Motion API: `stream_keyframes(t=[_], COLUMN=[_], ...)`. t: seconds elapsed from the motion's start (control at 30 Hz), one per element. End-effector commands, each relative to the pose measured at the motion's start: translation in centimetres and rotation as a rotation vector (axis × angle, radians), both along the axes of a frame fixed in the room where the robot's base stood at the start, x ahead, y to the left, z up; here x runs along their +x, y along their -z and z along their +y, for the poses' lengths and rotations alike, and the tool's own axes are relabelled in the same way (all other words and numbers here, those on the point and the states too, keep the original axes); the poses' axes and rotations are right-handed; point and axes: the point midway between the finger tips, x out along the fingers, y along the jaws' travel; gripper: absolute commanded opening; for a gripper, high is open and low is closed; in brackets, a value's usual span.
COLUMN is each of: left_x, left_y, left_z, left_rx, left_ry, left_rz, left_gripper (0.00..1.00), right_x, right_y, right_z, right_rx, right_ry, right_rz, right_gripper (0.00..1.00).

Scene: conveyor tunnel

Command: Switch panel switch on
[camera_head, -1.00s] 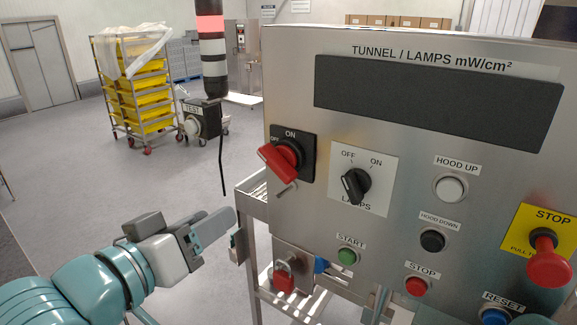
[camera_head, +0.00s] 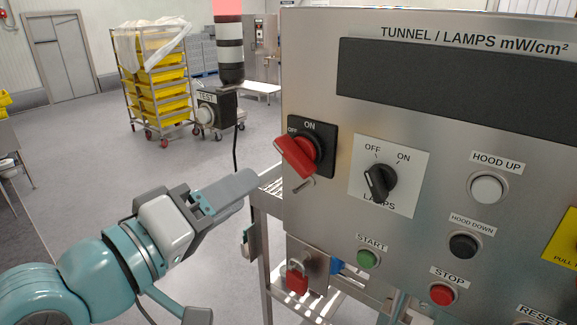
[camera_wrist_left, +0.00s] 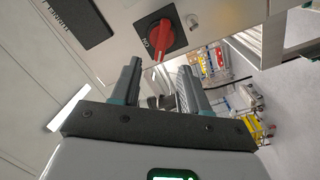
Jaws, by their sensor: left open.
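The steel control panel (camera_head: 325,95) stands at the right of the head view. Its red rotary switch (camera_head: 300,153) sits on a black plate marked OFF and ON; the handle slants up-left, towards OFF. Right of it, a black LAMPS knob (camera_head: 378,183) sits on a white plate with its pointer turned up-left, towards OFF. My left gripper (camera_head: 240,195) is open and empty, left of and below the red switch, apart from it. In the left wrist view the red switch (camera_wrist_left: 160,38) lies ahead of the gap between the open fingers (camera_wrist_left: 160,68). My right gripper is not in view.
Below are a green START button (camera_head: 367,259), a red STOP button (camera_head: 442,294) and a red padlock (camera_head: 297,281). A rack of yellow trays (camera_head: 160,85) stands farther back on open floor.

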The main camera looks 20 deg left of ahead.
Motion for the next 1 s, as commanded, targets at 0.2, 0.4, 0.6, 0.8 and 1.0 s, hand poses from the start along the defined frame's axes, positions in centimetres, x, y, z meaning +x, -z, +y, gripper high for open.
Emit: stream_keyframes(t=[0.2, 0.4, 0.6, 0.8, 1.0], left_x=[5.3, 8.9, 10.6, 10.8, 10.7], left_y=[0.5, 0.3, 0.2, 0.1, 0.1], left_z=[-1.8, -3.1, -3.6, -3.7, -3.7], left_rx=[0.003, 0.003, 0.002, 0.002, 0.001], left_ry=[-0.007, -0.005, -0.007, -0.007, -0.007], left_rz=[0.008, 0.005, 0.003, 0.003, 0.004], left_gripper=[0.45, 0.45, 0.45, 0.45, 0.12], right_x=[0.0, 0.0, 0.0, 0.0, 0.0], right_y=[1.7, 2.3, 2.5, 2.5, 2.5], right_z=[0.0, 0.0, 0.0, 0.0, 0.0], right_rx=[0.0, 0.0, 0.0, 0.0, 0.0], right_ry=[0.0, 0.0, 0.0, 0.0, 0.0], right_rz=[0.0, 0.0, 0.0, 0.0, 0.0], right_gripper=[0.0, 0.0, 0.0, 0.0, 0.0])
